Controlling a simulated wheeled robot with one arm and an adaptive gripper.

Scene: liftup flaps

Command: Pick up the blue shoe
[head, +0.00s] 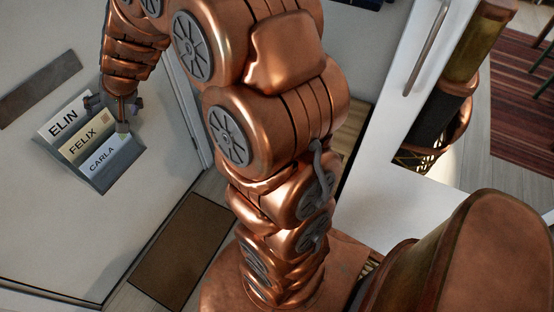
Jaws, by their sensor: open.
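I do not see a blue shoe in the head view. My gripper (115,116) is open at the upper left, in front of a grey holder (122,173) on a pale door-like panel. The holder has name-labelled pieces reading ELIN (62,122), FELIX (84,143) and CARLA (103,160). The gripper is close to the right ends of these pieces and covers part of them. I cannot tell whether it touches them. I see nothing clearly held between the fingers.
A dark mat (182,252) lies on the floor below the panel (60,210). A grey strip (40,88) is on the panel. A white door with a handle (426,48) stands right of my arm.

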